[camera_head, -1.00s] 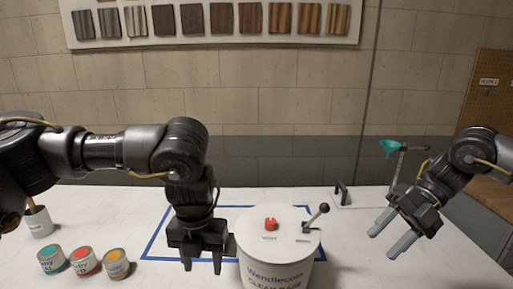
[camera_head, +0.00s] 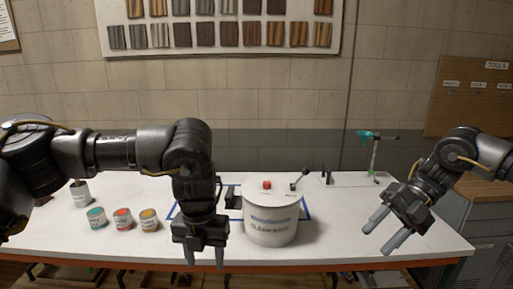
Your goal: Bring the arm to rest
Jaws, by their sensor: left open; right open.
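My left gripper (camera_head: 206,257) hangs pointing down in front of the table's front edge, left of the white bucket. It is open and empty. My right gripper (camera_head: 376,236) is at the right, pointing down and to the left, open and empty, with its two grey fingers apart. Neither gripper touches the white bucket (camera_head: 270,228), which stands upright on the table between them.
A stand with a green funnel (camera_head: 367,135) is at the back right. Blue tape surrounds the bucket.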

